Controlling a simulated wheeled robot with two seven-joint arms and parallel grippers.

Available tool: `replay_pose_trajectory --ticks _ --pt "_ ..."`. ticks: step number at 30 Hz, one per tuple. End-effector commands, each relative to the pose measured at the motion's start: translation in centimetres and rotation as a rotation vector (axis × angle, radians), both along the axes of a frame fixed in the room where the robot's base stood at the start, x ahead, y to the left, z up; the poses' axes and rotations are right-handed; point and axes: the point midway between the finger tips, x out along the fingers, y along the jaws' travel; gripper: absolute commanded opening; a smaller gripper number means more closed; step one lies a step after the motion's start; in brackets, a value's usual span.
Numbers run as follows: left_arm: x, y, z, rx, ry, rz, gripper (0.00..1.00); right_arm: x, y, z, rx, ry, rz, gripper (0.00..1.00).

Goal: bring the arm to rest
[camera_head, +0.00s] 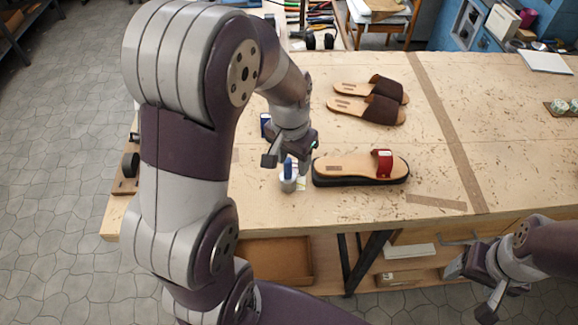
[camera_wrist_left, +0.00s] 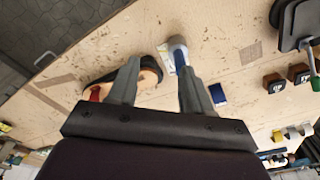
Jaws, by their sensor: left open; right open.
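My right gripper (camera_head: 478,285) is open and empty at the lower right, in front of the bench's edge.
A pair of sandals with dark brown straps (camera_head: 370,100) lies farther back on the bench. A blue item (camera_head: 265,125) stands behind my left gripper. A wooden board with black parts (camera_head: 127,170) lies at the left edge.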

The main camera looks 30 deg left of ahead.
Motion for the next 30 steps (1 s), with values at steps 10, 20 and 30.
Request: replay_pose_trajectory --ticks 10,20,30 --pt "-8.0 -4.1 -1.1 -0.012 -0.035 0.115 0.49 0.0 0.0 0.0 0.000 0.000 0.000 0.72" --pt "-8.0 -4.0 -4.8 -0.012 -0.033 0.115 0.49 0.0 0.0 -3.7 0.000 0.000 0.000 0.72" --pt "-8.0 -4.0 -4.8 -0.012 -0.033 0.115 0.49 0.0 0.0 -3.7 0.000 0.000 0.000 0.72"
